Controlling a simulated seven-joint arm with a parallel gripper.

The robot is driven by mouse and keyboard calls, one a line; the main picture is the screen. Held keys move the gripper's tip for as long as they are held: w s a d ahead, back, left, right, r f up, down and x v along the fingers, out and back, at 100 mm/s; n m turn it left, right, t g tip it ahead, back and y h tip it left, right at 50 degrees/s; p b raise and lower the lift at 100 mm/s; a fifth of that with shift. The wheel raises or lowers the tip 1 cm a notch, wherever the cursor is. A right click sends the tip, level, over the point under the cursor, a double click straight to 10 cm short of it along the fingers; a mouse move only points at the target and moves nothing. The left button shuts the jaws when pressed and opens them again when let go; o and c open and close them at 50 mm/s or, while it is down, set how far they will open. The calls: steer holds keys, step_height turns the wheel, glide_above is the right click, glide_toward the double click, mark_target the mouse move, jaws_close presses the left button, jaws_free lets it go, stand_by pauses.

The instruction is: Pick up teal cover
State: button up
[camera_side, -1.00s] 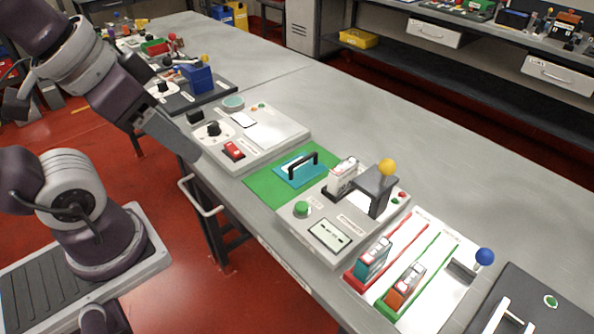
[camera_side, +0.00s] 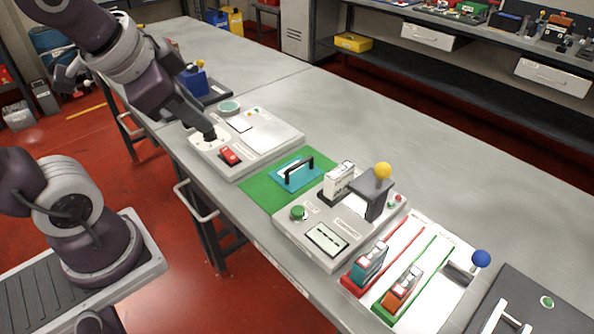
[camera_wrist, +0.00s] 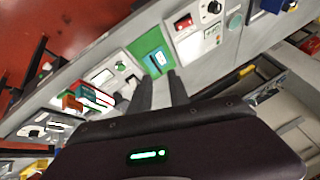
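The teal cover (camera_side: 286,182), a flat plate with a black arched handle (camera_side: 302,165), lies on a green mat (camera_side: 262,193) between two grey panels. It also shows in the wrist view (camera_wrist: 153,65), small and ahead of the fingertips. My gripper (camera_side: 209,135) hangs over the left panel near its black knob, to the left of the cover and apart from it. In the wrist view my gripper (camera_wrist: 160,77) has its two fingers spread with nothing between them.
The left panel (camera_side: 266,143) carries a red switch (camera_side: 230,156). The right panel (camera_side: 289,221) carries a green button, a white battery block (camera_side: 339,179) and a dark post with a yellow ball (camera_side: 382,171). Teal and orange blocks stand on red and green strips farther right.

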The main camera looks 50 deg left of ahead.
steer(key=w+a+f+m+t, duration=0.1)
steer(key=w+a+f+m, duration=0.35)
steer(key=w+m, duration=0.35)
steer(key=w+a+f+m+t, duration=0.1)
steer(key=w+a+f+m, duration=0.35)
steer(key=w+m, duration=0.35)
steer(key=m+h, duration=0.8)
steer(key=m, duration=0.5)
glide_toward(294, 176)
steer(key=shift+w+r+t, duration=0.4)
steer(key=shift+w+r, duration=0.5)
steer(key=shift+w, duration=0.15)
steer(key=shift+s+d+f+m+h, duration=0.1)
steer(key=shift+s+d+m+h, duration=0.05)
steer(key=shift+d+m+h, duration=0.2)
steer(key=x, duration=0.7)
steer(key=shift+s+d, duration=0.1)
steer(key=shift+d, duration=0.15)
jaws_close()
